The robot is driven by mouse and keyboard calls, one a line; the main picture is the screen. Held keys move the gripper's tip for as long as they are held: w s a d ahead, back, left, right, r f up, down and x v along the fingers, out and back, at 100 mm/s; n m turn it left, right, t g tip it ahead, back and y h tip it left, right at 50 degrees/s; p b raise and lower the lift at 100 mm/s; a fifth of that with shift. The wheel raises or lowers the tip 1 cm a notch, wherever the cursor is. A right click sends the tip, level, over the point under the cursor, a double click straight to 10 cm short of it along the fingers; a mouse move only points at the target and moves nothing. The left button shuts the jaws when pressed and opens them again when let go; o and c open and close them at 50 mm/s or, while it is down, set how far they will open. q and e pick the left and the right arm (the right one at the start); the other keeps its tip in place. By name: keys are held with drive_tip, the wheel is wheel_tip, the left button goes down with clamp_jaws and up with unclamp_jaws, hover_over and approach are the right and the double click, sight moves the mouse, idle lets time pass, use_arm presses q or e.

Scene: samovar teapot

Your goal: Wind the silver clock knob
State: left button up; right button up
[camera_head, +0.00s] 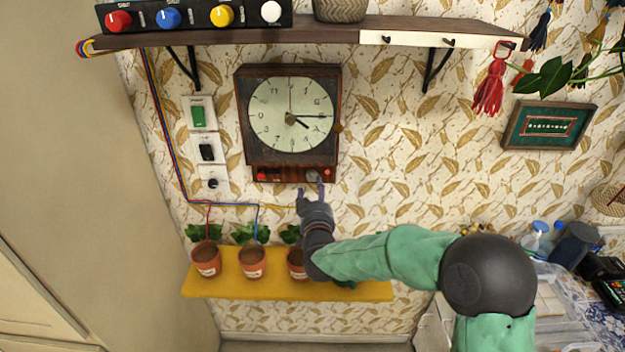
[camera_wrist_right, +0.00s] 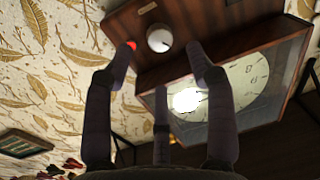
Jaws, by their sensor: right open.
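The wooden wall clock (camera_head: 290,120) hangs in the middle of the head view, with a pale round dial. The silver knob (camera_head: 312,176) sits on its lower panel, right of centre. In the wrist view the round silver knob (camera_wrist_right: 159,38) shows whole, with a dark mark on its face. My right gripper (camera_head: 310,189) is open just below the panel, fingers pointing up at it. In the wrist view the right gripper's fingertips (camera_wrist_right: 160,52) stand on either side of the knob, which lies a little beyond them. No contact shows. My left gripper is out of view.
A yellow shelf (camera_head: 230,284) with potted plants is below my right wrist. A dark shelf (camera_head: 320,32) with coloured knobs is above the clock. Switches (camera_head: 205,150) line the wall to the left.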

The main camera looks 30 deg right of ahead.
sight(312, 177)
drive_tip(key=x, duration=0.6)
drive_tip(key=shift+w+d, duration=0.1)
drive_tip(key=shift+w, duration=0.15)
drive_tip(key=shift+b, duration=0.3)
clamp_jaws()
